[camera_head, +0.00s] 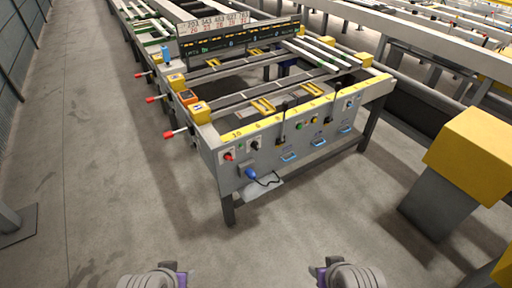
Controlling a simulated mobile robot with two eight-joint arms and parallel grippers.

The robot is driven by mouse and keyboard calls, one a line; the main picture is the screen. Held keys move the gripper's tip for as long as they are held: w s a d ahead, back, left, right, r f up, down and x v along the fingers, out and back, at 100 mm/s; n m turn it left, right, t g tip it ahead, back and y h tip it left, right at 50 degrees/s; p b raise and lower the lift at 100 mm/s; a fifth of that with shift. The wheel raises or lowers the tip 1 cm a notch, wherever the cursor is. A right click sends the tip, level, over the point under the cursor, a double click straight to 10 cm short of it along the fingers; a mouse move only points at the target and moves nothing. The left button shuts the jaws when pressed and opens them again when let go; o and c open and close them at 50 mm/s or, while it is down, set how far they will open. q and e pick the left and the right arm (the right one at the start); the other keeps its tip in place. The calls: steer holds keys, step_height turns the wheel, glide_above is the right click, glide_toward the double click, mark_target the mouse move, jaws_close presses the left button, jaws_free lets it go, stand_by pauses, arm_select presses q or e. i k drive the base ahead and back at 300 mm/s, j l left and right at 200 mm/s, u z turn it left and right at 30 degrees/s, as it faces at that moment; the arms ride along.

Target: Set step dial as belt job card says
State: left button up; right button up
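A grey control panel (283,142) forms the near end of the runout table. It carries a red knob (228,157), a black knob (254,145), green and yellow buttons (306,123), and a round dial with a dark centre (349,104) at the right. I cannot tell which one is the step dial; the labels are too small. A white board with rows of numbers (213,23) stands above a dark display at the far end; I cannot tell whether it is the job card. Parts of my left arm end (158,277) and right arm end (343,276) show at the bottom edge, away from the panel. Their fingers cannot be made out.
Red-tipped levers (169,134) stick out from the table's left side. A blue plug-like handle with a cable (250,174) hangs on the panel's lower left. A yellow-topped block (472,155) stands at the right. The floor before the panel and at left is clear.

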mark_target(254, 145)
steer(key=u, duration=4.95)
steer(key=k+j+z, duration=0.3)
steer(key=k+j, duration=0.3)
steer(key=z, duration=3.2)
